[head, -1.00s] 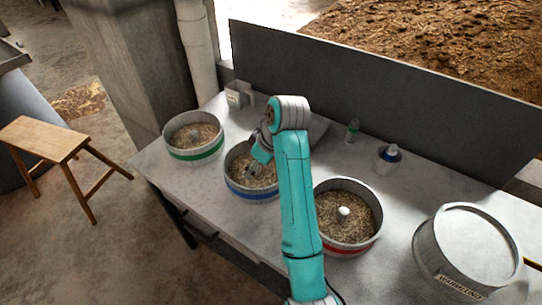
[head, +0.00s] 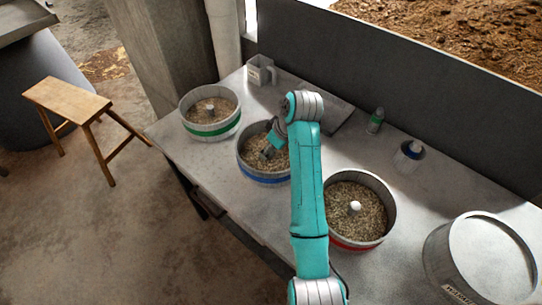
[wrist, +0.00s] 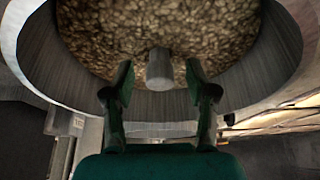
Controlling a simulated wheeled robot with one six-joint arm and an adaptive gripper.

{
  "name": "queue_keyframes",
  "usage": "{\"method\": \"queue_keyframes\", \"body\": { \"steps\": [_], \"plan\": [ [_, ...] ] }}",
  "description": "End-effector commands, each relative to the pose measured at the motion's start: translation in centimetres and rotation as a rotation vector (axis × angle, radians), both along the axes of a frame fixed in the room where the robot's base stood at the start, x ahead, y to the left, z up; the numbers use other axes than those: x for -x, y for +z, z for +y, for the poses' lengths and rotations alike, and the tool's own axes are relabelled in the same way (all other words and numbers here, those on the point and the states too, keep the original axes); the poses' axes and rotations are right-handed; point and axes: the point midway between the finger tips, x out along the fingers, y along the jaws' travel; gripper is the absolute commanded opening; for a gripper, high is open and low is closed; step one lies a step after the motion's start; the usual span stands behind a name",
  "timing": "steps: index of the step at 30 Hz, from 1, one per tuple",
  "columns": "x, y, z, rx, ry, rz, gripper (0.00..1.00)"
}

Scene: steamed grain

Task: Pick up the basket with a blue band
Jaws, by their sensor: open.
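The basket with a blue band (head: 262,177) stands on the table between the green-banded and red-banded baskets and holds grain. My arm hides part of its right side in the head view. My gripper (head: 268,152) points down into this basket. In the wrist view my gripper (wrist: 160,82) is open, with one finger on each side of a pale upright knob (wrist: 159,68) that rises from the grain. The fingers look apart from the knob. The metal wall (wrist: 150,105) of the basket curves close behind the fingers.
A green-banded basket (head: 211,129) stands to the left and a red-banded basket (head: 358,243) to the right. A large round metal container (head: 480,262) is at the right end. A square jug (head: 261,72) and small bottles (head: 375,121) stand at the back. A wooden stool (head: 68,98) is on the floor.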

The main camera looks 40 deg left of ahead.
Motion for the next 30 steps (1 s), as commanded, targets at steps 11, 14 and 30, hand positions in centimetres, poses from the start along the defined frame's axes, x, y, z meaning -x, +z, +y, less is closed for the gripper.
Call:
{"method": "queue_keyframes", "body": {
  "steps": [11,14,30],
  "plan": [
    [-0.1,-2.9,1.2,0.000,0.000,-0.001,0.57],
    [-0.1,-2.9,1.2,0.000,0.000,-0.001,0.57],
    [-0.1,-2.8,1.2,-0.001,-0.001,-0.002,0.00]
  ]
}}
